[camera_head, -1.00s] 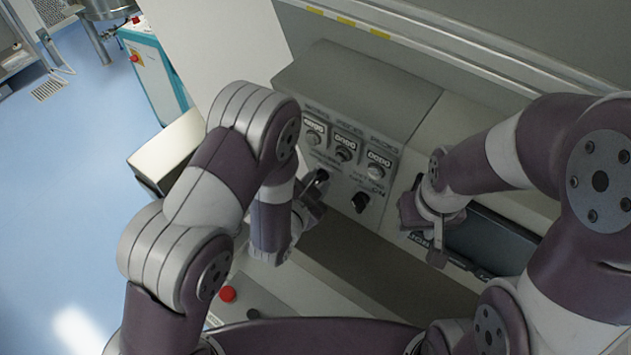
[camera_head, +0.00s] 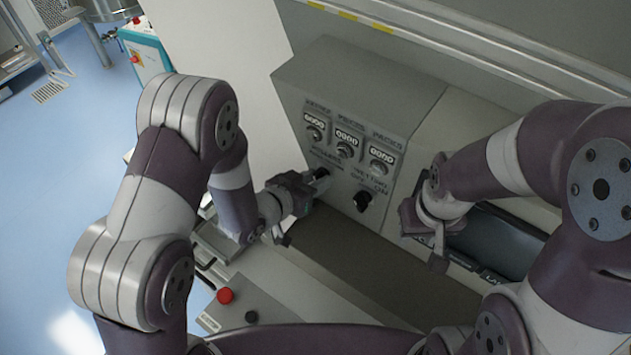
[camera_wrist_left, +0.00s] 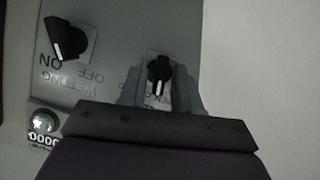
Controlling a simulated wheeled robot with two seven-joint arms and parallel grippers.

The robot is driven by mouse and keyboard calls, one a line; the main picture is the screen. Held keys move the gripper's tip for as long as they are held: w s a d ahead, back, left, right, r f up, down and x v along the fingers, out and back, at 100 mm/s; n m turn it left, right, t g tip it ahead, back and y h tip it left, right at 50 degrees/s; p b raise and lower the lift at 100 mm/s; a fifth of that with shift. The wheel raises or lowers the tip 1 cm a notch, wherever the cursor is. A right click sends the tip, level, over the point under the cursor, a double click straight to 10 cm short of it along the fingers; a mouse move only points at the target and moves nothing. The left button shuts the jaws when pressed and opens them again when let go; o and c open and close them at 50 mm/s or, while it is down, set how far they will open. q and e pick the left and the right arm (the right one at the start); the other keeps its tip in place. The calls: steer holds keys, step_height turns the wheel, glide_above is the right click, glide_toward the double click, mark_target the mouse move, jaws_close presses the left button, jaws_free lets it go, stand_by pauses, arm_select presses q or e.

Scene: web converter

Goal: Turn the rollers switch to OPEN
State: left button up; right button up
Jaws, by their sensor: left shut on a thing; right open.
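The rollers switch (camera_head: 321,172) is a black knob at the lower left of the grey control panel (camera_head: 345,85). In the left wrist view the knob (camera_wrist_left: 158,75) sits between the two fingers of my left gripper (camera_wrist_left: 158,84), with its white mark pointing down in the picture. My left gripper (camera_head: 312,180) is shut on this knob, reaching it from the left. The lettering beside the knob is partly covered by the gripper. My right gripper (camera_head: 425,245) is open and empty, in front of the panel's right side.
A second black knob, the wetting switch (camera_head: 363,200), is to the right; it also shows in the left wrist view (camera_wrist_left: 65,40), by ON and OFF labels. Several counters with small knobs sit above. A red button (camera_head: 225,296) is on the lower left surface.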

arm_select(q)
steer(key=shift+w+a+n+g+h, duration=0.1)
steer(key=shift+n+g+h, duration=0.35)
steer(key=shift+n, duration=0.75)
steer(key=shift+r+h, duration=0.1)
steer(key=shift+h, duration=0.25)
steer(key=o, duration=0.7)
steer(key=shift+a, duration=0.1)
steer(key=shift+a, duration=0.1)
steer(key=shift+s+a+b, duration=0.2)
steer(key=shift+s+b, duration=0.1)
steer(key=shift+b, duration=0.1)
steer(key=b+v, duration=0.2)
steer(key=v, duration=1)
steer(key=shift+d, duration=0.1)
